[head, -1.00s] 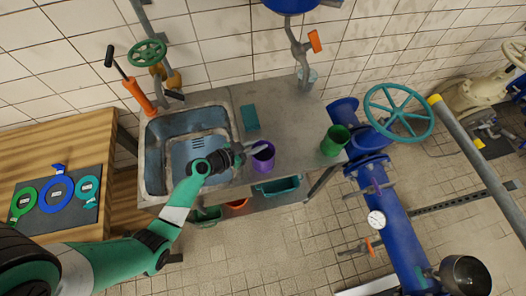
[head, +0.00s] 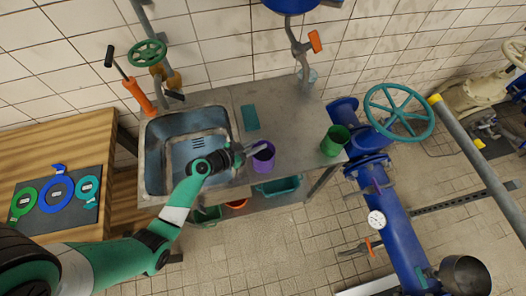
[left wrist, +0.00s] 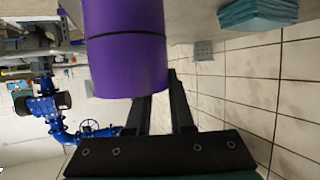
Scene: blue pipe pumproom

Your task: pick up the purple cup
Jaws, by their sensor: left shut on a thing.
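The purple cup (head: 264,159) stands on the metal counter to the right of the sink. It fills the upper middle of the left wrist view as a purple cylinder (left wrist: 125,65) with a dark line around it. My left gripper (head: 252,151) is at the cup's left side and is shut on it. In the left wrist view its two dark fingers (left wrist: 163,92) reach up to the cup. The cup hides part of the fingers, so their exact grip on its wall cannot be told. My right gripper is not in view.
A green cup (head: 335,141) stands farther right on the counter (head: 295,125). A teal sponge-like block (head: 250,117) lies behind the purple cup. The sink (head: 160,150) is to the left. A large blue pipe (head: 400,225) stands beyond the counter's right end.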

